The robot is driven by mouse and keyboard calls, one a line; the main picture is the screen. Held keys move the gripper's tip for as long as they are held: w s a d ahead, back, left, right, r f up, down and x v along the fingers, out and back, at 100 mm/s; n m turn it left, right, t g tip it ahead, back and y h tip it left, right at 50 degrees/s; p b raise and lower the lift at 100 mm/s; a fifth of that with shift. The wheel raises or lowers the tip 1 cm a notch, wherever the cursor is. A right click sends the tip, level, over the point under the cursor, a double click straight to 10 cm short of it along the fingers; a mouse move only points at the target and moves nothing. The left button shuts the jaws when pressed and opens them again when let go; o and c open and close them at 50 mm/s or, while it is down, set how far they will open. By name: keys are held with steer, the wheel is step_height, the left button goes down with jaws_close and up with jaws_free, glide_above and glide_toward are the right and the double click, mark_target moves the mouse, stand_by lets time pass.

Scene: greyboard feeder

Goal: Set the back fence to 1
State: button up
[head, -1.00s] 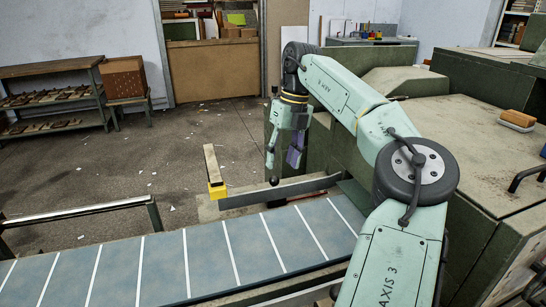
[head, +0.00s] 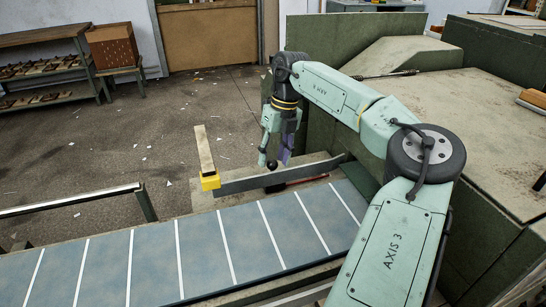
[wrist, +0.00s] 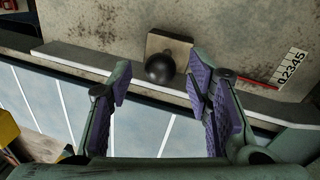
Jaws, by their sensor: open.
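The back fence (head: 240,184) is a long grey bar along the far side of the blue striped bed; it also shows in the wrist view (wrist: 75,58). Its black ball knob (wrist: 160,68) stands on a tan block (wrist: 182,48). A red pointer (wrist: 256,84) lies near the low end of a white scale (wrist: 292,68) numbered from 0 to 5; its exact reading is too small to tell. My gripper (wrist: 158,78) is open and empty, its purple-padded fingers apart on either side of the knob's line. In the head view my gripper (head: 273,158) is just above the knob.
The blue bed (head: 150,260) with white lines runs in front of the fence. A yellow block (head: 210,181) with a wooden bar is at the fence's left end. Green machine housing (head: 480,110) stands close on the right. Open floor lies behind at left.

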steer(key=shift+a+f, duration=0.1)
steer(key=shift+f, duration=0.5)
steer(key=shift+c, duration=0.6)
jaws_close()
